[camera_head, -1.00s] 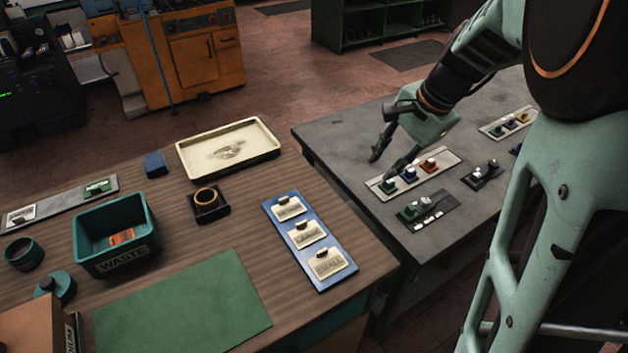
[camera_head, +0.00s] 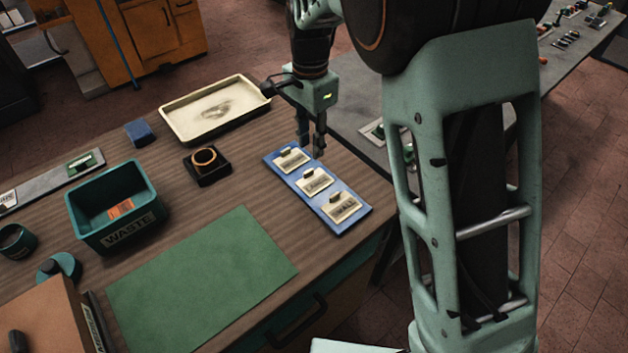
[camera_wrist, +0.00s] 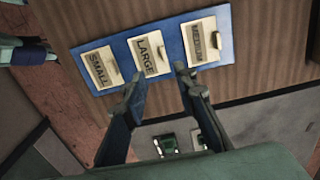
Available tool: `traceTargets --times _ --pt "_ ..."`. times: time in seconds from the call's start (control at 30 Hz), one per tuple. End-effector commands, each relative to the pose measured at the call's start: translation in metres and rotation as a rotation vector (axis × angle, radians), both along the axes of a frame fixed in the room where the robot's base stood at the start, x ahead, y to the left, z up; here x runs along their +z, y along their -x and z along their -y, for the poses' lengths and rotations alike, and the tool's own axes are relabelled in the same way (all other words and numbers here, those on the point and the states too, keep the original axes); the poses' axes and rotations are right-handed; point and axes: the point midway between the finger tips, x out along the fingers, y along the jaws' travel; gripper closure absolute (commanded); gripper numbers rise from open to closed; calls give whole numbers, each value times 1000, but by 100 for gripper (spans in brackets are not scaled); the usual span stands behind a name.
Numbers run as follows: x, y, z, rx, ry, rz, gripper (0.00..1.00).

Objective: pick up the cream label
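Three cream labels with small dark grips lie in a row on a blue tray (camera_head: 327,196) at the wooden table's right edge. In the wrist view they read SMALL (camera_wrist: 100,69), LARGE (camera_wrist: 149,54) and MEDIUM (camera_wrist: 201,42). In the head view they show as a far label (camera_head: 291,161), a middle one (camera_head: 314,183) and a near one (camera_head: 343,208). My gripper (camera_head: 310,149) points down above the tray's far right side, near the far label. In the wrist view its fingers (camera_wrist: 160,84) are apart with nothing between them.
A cream tray (camera_head: 207,112) and a black holder with a ring (camera_head: 207,165) stand behind and left of the labels. A teal WASTE bin (camera_head: 120,205) and green mat (camera_head: 203,280) are further left. A grey table (camera_head: 350,110) with parts stands to the right.

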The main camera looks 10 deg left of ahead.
Motion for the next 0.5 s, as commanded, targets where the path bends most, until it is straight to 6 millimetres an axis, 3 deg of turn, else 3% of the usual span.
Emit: traceTargets --times 0.13,0.5 --pt "-25 1 0 -1 1 -3 74" --pt "-61 -1 -6 0 2 -4 74"
